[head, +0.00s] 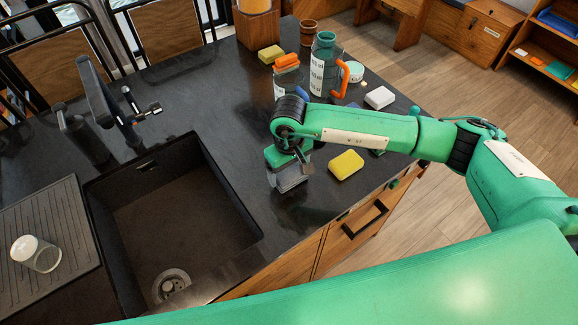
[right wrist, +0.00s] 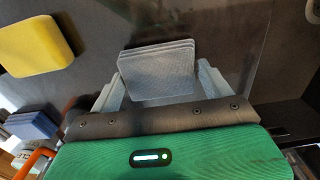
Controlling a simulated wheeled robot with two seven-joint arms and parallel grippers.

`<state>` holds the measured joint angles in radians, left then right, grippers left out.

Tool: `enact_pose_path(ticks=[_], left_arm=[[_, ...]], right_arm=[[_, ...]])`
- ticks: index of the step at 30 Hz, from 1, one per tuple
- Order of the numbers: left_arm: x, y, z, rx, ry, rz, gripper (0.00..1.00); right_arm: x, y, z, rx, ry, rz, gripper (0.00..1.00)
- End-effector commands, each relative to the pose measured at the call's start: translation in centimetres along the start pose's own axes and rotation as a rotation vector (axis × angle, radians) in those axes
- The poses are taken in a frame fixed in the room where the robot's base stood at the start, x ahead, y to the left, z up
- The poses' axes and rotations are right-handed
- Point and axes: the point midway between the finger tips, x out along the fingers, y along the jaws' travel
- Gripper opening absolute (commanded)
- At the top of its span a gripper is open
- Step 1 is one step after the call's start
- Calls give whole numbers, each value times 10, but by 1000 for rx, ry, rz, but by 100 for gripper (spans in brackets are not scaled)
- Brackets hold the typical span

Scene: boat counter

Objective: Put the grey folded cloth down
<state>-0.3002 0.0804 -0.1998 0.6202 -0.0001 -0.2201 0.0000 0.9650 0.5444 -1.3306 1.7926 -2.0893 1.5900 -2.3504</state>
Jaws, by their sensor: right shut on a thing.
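The grey folded cloth (right wrist: 158,72) shows in the right wrist view as a stack of flat grey layers between the two fingers of my right gripper (right wrist: 158,88). The gripper is shut on it. In the head view my right gripper (head: 290,180) points down at the dark counter (head: 225,95), right of the sink, with the grey cloth (head: 291,178) at its fingertips. I cannot tell whether the cloth touches the counter. My left gripper is not in view.
A yellow sponge (head: 346,165) lies right of the gripper; the wrist view shows it too (right wrist: 35,45). Behind stand a teal bottle (head: 325,60), an orange-topped jar (head: 287,75) and a white block (head: 379,97). The sink (head: 180,220) opens at left.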

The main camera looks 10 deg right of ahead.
Motion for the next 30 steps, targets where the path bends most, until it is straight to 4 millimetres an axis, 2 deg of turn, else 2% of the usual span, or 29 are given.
enact_pose_path(ticks=[8,13,14,16,27,30], left_arm=[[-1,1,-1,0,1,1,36],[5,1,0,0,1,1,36],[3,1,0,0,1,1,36],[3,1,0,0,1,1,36],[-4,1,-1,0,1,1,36],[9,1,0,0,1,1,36]], right_arm=[[5,0,0,-1,1,1,60],[9,0,0,-1,1,1,60],[7,0,0,-1,0,1,87],[7,0,0,-1,0,1,100],[1,0,0,-1,1,1,100],[-10,0,-2,-2,7,1,100]])
